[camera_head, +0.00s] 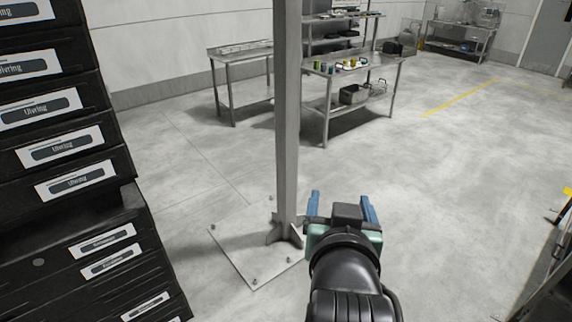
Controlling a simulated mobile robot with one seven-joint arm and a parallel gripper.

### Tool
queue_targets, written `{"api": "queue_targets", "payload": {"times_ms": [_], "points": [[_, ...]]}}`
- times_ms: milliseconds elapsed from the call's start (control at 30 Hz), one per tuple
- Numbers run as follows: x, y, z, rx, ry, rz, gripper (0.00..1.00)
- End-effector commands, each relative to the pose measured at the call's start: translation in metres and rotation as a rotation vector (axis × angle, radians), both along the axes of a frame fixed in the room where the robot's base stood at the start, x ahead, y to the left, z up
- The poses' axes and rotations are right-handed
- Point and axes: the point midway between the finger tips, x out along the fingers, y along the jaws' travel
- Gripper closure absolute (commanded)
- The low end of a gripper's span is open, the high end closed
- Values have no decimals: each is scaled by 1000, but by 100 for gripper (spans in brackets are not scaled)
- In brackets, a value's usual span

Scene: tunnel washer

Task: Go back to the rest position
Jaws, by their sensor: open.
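My gripper (342,200) is at the bottom centre of the head view, at the end of my black arm. Its two blue fingers stand apart and point away from me. I see nothing between them. It appears just to the right of the foot of a grey steel post (287,120); I cannot tell the gap between them in depth. No marked rest position shows.
The post stands on a bolted floor plate (240,250). A black rack with white labels (75,185) fills the left side. Metal tables (243,60) and a workbench (385,66) stand behind. Dark equipment (545,285) is at the lower right edge. Open floor (460,170) lies right of centre.

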Motion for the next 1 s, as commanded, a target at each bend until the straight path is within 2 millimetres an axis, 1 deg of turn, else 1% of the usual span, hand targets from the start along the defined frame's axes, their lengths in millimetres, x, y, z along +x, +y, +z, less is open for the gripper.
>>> {"api": "queue_targets", "payload": {"times_ms": [33,67,100,133,167,200,267,300,400,500,600,700,1000], "points": [[3,10,38,-20,-122,20,21],[2,15,60,-31,-192,30,21],[-1,22,90,-46,-287,44,21],[-4,28,112,-55,-358,53,21],[-9,33,134,-63,-430,62,21],[-18,41,162,-74,-524,74,21],[-35,50,201,-88,-658,90,21],[-48,57,224,-94,-740,99,21],[-80,68,269,-106,-915,117,21],[-105,75,297,-112,-1033,127,21],[-119,79,310,-114,-1096,131,21],[-124,80,314,-116,-1116,132,21],[-123,79,314,-116,-1112,132,21]]}}
